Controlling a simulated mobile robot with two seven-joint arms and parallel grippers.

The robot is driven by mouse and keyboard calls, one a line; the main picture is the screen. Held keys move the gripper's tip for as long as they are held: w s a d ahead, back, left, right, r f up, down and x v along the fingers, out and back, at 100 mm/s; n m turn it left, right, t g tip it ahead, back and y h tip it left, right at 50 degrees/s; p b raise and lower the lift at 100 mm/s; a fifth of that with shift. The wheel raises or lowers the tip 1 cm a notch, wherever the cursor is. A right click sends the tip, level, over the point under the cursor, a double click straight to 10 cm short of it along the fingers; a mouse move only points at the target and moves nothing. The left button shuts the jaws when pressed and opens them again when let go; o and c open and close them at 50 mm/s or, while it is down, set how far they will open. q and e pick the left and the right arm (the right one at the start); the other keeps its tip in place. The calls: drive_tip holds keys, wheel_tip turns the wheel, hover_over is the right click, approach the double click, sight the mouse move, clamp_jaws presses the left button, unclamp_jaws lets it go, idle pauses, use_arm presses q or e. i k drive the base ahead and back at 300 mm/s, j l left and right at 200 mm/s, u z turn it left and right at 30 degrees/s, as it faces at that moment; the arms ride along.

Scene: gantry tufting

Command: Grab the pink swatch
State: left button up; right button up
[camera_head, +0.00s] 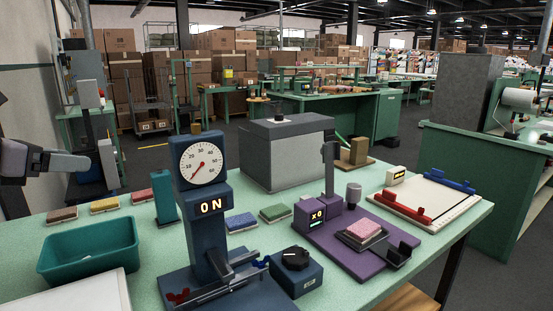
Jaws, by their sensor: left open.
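The pink swatch (364,229) lies flat in a small dark-rimmed holder on the purple base (332,243) of a stand at the right of the table. The stand has an upright post and a small lit display. My left gripper (88,165) reaches in from the left edge, above the table's far left side. It is open and empty, far from the pink swatch. My right gripper is not in view.
A tall blue dial gauge (202,167) stands between my left gripper and the pink swatch. A teal bin (88,262) is at front left. Several other swatches lie behind. A grey box (288,155) stands at the back, and a white board (427,200) lies right.

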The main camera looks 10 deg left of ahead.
sight(364, 230)
drive_tip(key=k+l, duration=0.1)
drive_tip(key=l, duration=0.25)
drive_tip(key=k+l, duration=0.15)
drive_tip(key=l, duration=0.2)
drive_tip(key=k+l, duration=0.1)
drive_tip(key=l, duration=0.25)
drive_tip(key=k+l, duration=0.1)
drive_tip(key=l, duration=0.25)
drive_tip(key=k+l, duration=0.15)
drive_tip(key=l, duration=0.2)
